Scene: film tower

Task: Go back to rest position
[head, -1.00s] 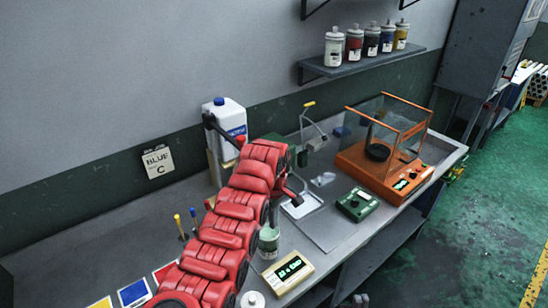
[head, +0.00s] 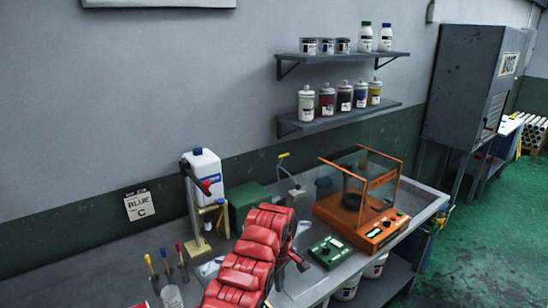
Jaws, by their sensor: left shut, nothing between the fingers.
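My left arm, with red padded covers, comes up from the bottom edge over the workbench (head: 110,275). My left gripper (head: 300,262) is a small dark shape at the right side of the arm's far end, above the bench and left of the green device (head: 329,252). It is shut and holds nothing. The arm hides part of the gripper and part of the bench. My right gripper is not in view.
An orange balance with glass walls (head: 374,236) stands on the right. A white jug (head: 205,172), a stand (head: 200,247) and a green box (head: 244,204) stand at the back. Brushes (head: 166,264) are at left. Shelves with bottles (head: 345,115) hang above.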

